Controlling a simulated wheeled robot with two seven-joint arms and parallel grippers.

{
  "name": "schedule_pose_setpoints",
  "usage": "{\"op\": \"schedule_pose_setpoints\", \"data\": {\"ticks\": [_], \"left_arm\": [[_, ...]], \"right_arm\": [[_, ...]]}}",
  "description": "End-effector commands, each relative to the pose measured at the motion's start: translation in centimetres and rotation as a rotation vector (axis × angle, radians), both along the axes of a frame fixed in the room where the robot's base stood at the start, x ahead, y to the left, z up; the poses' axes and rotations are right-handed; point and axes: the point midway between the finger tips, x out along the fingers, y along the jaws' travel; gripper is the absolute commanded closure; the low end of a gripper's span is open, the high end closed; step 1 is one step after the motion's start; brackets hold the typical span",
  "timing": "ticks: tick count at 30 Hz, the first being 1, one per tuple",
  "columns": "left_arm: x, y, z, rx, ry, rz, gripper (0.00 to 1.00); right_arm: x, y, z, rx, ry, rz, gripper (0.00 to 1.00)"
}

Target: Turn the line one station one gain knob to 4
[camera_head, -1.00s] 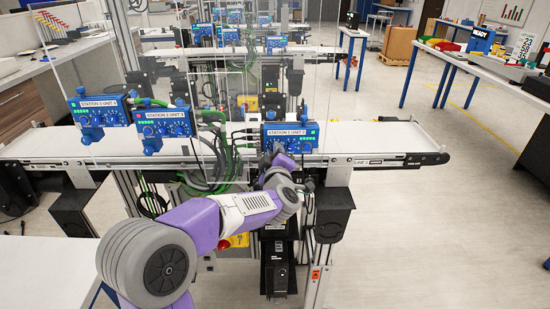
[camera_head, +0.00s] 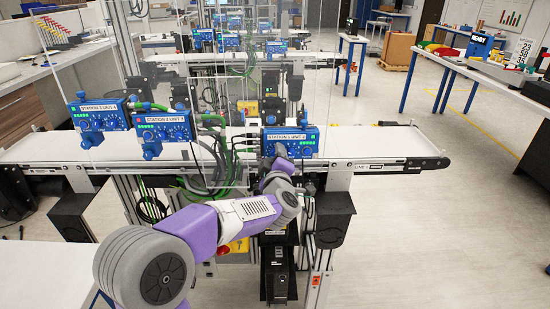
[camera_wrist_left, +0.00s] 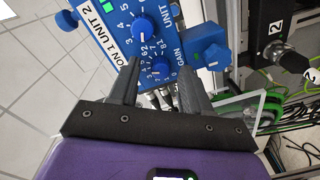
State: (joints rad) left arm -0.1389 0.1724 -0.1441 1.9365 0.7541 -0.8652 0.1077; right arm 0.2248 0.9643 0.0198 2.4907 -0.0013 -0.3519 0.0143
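A blue control box (camera_head: 302,140) sits at the front edge of the nearest conveyor. In the left wrist view, the box (camera_wrist_left: 100,45) is labelled "…ON 1 UNIT 2" and shows at an angle. A blue knob (camera_wrist_left: 145,28) with a number dial sits higher on its face. A second blue knob (camera_wrist_left: 154,69) sits lower, beside the word "GAIN". My left gripper (camera_wrist_left: 157,76) is open, with one finger on each side of this lower knob and gaps visible. Its pointer setting is too small to read surely. In the head view, my left gripper (camera_head: 279,153) is at the box's front.
Two similar blue boxes stand left on the same conveyor, labelled unit 3 (camera_head: 165,128) and unit 4 (camera_head: 98,116). A clear panel and green cables are near them. The conveyor belt (camera_head: 375,141) is bare on the right. A blue knob (camera_wrist_left: 214,57) sticks out from the box's side.

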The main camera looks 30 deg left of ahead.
Motion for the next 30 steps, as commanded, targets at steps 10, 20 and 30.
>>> {"op": "schedule_pose_setpoints", "data": {"ticks": [10,20,30], "left_arm": [[-1.9,-1.3,0.2,0.000,0.000,-0.002,0.52],[-5.8,-3.8,0.3,-0.001,-0.001,-0.001,0.52],[-6.4,-4.1,0.2,0.000,0.000,0.000,0.52]], "right_arm": [[0.0,0.0,0.5,0.000,0.000,0.000,0.57],[0.0,0.0,1.3,0.000,0.000,0.000,0.57],[0.0,0.0,1.3,0.000,0.000,0.000,0.57]]}}
